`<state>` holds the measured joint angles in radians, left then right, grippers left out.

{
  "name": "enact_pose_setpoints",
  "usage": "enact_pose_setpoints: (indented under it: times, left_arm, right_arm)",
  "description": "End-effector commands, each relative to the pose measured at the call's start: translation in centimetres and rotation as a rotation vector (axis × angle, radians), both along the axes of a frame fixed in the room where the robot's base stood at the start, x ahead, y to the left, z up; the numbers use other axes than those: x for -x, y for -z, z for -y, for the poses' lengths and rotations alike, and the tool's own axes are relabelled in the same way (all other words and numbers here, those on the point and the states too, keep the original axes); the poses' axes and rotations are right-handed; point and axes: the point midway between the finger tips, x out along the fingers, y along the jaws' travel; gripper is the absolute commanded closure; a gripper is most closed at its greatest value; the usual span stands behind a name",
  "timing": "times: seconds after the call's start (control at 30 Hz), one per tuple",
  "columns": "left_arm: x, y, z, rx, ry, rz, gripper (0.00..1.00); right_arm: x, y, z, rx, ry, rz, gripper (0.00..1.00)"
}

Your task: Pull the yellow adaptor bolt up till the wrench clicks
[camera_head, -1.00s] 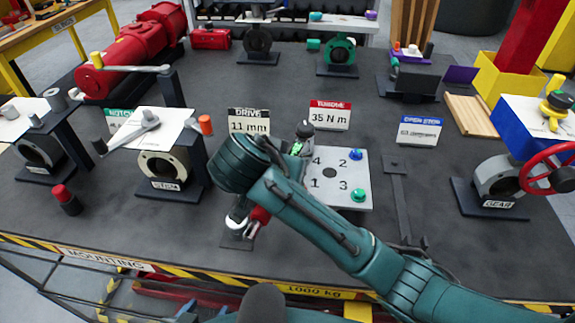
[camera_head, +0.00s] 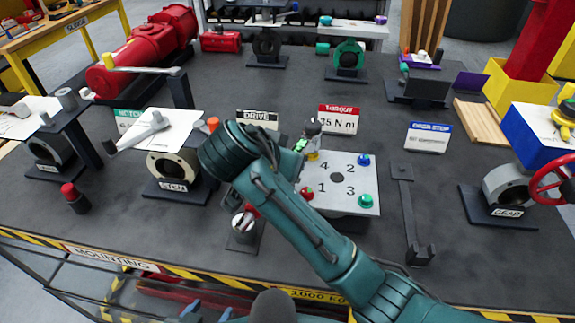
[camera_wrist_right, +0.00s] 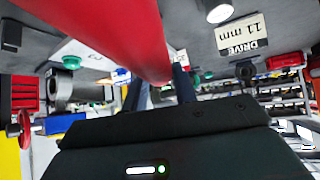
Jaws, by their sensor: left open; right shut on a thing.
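The yellow adaptor bolt (camera_head: 313,155) shows as a small yellow piece at the plate's corner marked 4. A dark wrench head (camera_head: 312,128) with a green-lit part sits over it; I cannot tell how firmly it is seated. My right arm hides most of the wrench. In the right wrist view a thick red wrench handle (camera_wrist_right: 110,32) crosses close to the camera. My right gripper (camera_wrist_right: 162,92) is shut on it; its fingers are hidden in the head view. My left gripper (camera_head: 207,311) is open and empty at the bottom edge, with its blue fingertips apart.
The white numbered plate (camera_head: 345,205) also carries blue, green and red bolts. A dark bar tool (camera_head: 407,215) lies right of the plate. Drive and torque signs stand behind.

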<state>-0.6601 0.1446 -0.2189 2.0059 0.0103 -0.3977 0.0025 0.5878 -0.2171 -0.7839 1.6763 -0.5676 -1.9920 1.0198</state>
Motion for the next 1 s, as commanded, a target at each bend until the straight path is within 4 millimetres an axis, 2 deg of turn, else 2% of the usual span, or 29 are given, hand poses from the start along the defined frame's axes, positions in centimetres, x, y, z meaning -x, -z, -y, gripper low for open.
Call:
enact_pose_setpoints:
  times: [1.0]
  left_arm:
    - [0.2,0.1,0.0,0.000,0.000,-0.005,0.44]
  right_arm:
    - [0.1,-3.6,0.0,-0.002,0.001,-0.001,1.00]
